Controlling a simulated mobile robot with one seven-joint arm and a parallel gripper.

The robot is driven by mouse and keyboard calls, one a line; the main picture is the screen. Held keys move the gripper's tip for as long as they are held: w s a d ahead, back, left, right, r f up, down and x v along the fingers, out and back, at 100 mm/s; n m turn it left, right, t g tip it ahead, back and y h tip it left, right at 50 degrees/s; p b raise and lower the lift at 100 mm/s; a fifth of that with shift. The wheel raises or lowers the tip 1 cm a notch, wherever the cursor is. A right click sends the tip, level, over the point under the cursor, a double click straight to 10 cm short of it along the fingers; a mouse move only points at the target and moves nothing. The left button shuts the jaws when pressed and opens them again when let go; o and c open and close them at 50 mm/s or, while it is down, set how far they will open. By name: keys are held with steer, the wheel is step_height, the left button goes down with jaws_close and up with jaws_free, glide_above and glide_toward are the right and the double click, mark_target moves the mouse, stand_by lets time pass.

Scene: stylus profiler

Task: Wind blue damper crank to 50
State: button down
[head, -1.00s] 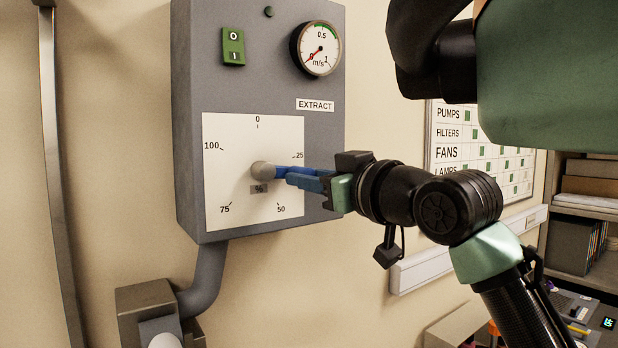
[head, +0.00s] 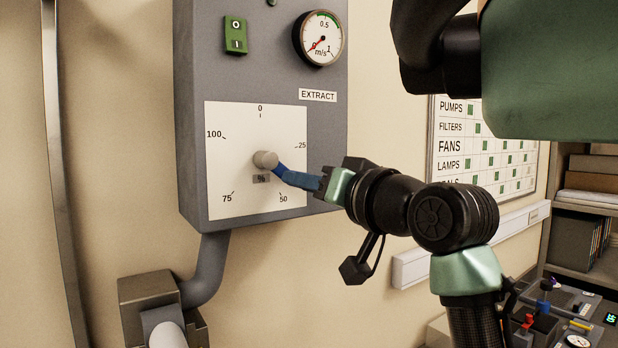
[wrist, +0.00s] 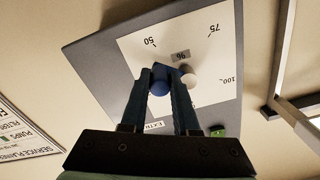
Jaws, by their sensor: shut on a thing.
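The white dial plate (head: 230,180) on the grey box has marks 0, 25, 50, 75 and 100. At its centre is a grey hub (head: 265,160). The blue crank (head: 279,170) slants down and right from the hub, between the 25 and 50 marks and short of 50. My gripper (head: 287,176) is shut on the crank's outer end, its blue fingers partly hiding it. In the wrist view the blue knob (wrist: 159,80) sits between my fingertips, beside the grey hub (wrist: 189,76).
Above the plate are a green O/I switch (head: 235,35) and a round m/s gauge (head: 320,38) with its needle near 0. A grey pipe (head: 207,268) leaves the box below. A wall chart (head: 487,150) and a shelf (head: 585,210) stand to the right.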

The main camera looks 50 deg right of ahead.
steer(key=shift+w+a+f+m+p, duration=0.1)
steer(key=shift+a+f+m, duration=0.1)
steer(key=shift+m, duration=0.5)
steer(key=shift+w+a+f+m+p, duration=0.1)
steer(key=shift+a+f+m, duration=0.1)
steer(key=shift+m, duration=0.5)
steer(key=shift+a+f+m+p, duration=0.1)
steer(key=shift+a+m, duration=0.1)
steer(key=shift+m, duration=0.5)
steer(key=c, duration=0.7)
jaws_free()
steer(key=shift+o, duration=0.2)
steer(key=shift+s, duration=0.1)
steer(key=v, duration=1.2)
steer(key=shift+s+b, duration=0.3)
steer(key=shift+s, duration=0.05)
